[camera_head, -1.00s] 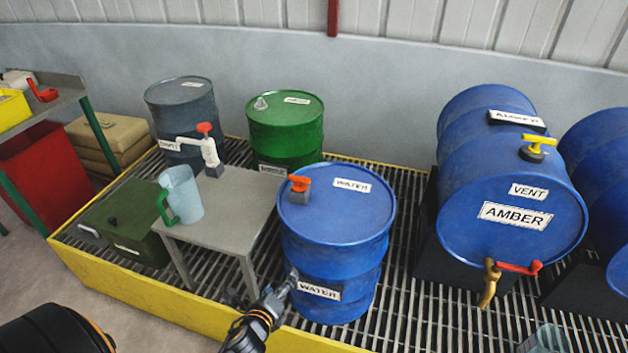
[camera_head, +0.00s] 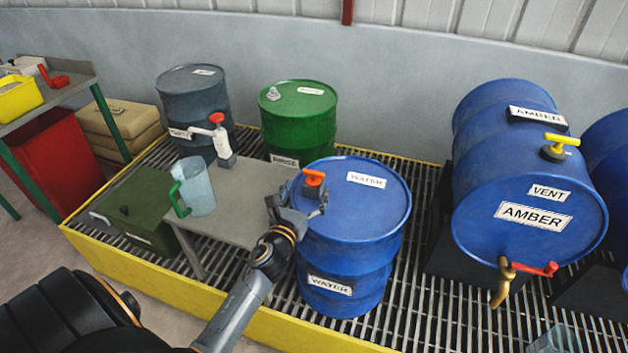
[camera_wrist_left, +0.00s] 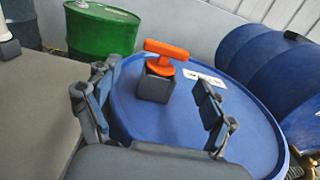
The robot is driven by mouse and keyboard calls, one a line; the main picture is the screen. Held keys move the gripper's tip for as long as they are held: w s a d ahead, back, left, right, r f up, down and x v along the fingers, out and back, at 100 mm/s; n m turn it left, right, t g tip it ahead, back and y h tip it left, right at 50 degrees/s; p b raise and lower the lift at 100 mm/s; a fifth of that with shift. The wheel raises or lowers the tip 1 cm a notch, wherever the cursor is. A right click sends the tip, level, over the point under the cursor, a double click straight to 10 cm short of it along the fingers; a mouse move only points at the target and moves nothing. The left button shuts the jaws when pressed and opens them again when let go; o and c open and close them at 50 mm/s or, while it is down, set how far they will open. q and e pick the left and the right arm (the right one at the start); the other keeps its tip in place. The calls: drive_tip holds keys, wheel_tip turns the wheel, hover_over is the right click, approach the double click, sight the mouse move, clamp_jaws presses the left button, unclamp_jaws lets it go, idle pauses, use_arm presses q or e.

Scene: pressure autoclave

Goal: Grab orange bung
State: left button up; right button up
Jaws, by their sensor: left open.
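The orange bung (camera_head: 314,177) has a T-shaped handle and sits on a dark square block on top of the upright blue WATER drum (camera_head: 386,212). In the left wrist view the bung (camera_wrist_left: 166,50) stands upright, ahead of the fingers and roughly between them. My left gripper (camera_head: 298,200) is at the drum's left top edge, close to the bung. In the left wrist view the left gripper (camera_wrist_left: 155,105) is open and empty, its fingers to either side of the dark block and apart from it. My right gripper is not in view.
A grey table (camera_head: 240,215) with a clear jug (camera_head: 196,187) and a white pump with red top (camera_head: 219,140) stands left of the drum. A green drum (camera_head: 299,120) is behind. The AMBER drum (camera_head: 530,245) lies to the right, on a grating with yellow edge.

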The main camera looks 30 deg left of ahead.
sight(313, 178)
use_arm(q)
drive_tip(key=shift+r+p+x, duration=0.15)
drive_tip(key=shift+p+x, duration=0.1)
drive_tip(key=shift+x, duration=1.1)
drive_tip(key=shift+r+p+x, duration=0.1)
drive_tip(key=shift+p+x, duration=0.15)
drive_tip(key=shift+x, duration=1.15)
drive_tip(key=shift+d, duration=0.15)
drive_tip(key=c, duration=1.2)
drive_tip(key=shift+c, duration=0.4)
drive_tip(key=shift+r, duration=0.15)
